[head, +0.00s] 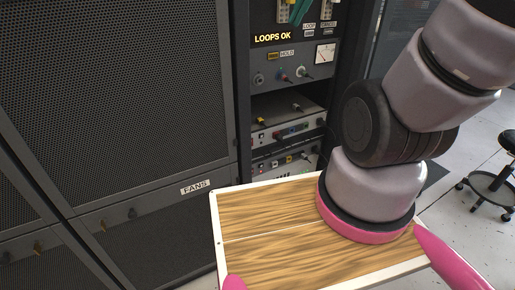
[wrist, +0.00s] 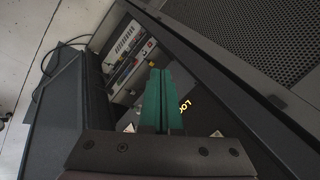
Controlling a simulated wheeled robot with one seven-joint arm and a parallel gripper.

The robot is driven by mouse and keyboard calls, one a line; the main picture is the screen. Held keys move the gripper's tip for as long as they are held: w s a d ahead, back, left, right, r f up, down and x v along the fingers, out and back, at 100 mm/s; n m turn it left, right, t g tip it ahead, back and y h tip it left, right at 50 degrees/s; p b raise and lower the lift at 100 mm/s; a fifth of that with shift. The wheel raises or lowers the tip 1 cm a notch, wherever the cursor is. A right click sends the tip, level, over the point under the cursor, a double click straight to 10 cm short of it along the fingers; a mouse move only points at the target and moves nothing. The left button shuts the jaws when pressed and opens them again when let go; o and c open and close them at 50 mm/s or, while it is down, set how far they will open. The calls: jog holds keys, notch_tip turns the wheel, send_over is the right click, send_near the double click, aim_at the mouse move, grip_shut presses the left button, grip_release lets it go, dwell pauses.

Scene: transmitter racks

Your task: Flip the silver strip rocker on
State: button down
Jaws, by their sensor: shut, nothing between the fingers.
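Silver-faced units sit low in the open rack bay: an upper one (head: 287,130) and a lower one (head: 284,160), both with small coloured parts. I cannot tell which bears the silver strip rocker; the rocker and its position are too small to make out. In the wrist view a pale strip with several dark slots (wrist: 126,38) lies beyond the fingertips. My gripper (wrist: 158,72) has green fingers pressed together, empty, apart from the units in that view.
A mesh cabinet door (head: 130,90) stands at left, with a FANS label (head: 195,187). A stool (head: 490,183) stands on the floor at right.

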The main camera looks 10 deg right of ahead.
jog(key=w+d+f+m+g+y, duration=0.15)
jog(key=w+f+m+y, duration=0.25)
jog(key=w+f+m, duration=0.65)
jog(key=w+d+f+m+g+y, duration=0.1)
jog(key=w+f+m+g+y, duration=0.45)
jog(key=f, duration=0.75)
jog(key=d+f+m+t, duration=0.1)
jog(key=f+m+t, duration=0.2)
jog(key=f+m, duration=0.3)
jog(key=w+d+f+m+t+y, duration=0.1)
jog(key=f+m+t, duration=0.3)
jog(key=f, duration=1.1)
jog(key=d+f+m+t+y, duration=0.1)
jog(key=f+m+t, duration=0.3)
jog(key=f+m, duration=0.5)
jog(key=shift+w+d+f+m, duration=0.15)
jog(key=shift+d+f+m, duration=0.15)
jog(key=shift+d+f, duration=0.45)
jog(key=shift+r, duration=0.1)
jog(key=shift+w+d+x, duration=0.25)
jog(key=shift+w+x, duration=0.15)
jog(key=shift+x, duration=1.75)
jog(key=shift+w+d+x, duration=0.2)
jog(key=shift+w+x, duration=0.15)
jog(key=shift+x, duration=1.75)
jog(key=shift+w+d+x, duration=0.25)
jog(key=shift+w+x, duration=0.15)
jog(key=shift+x, duration=1.75)
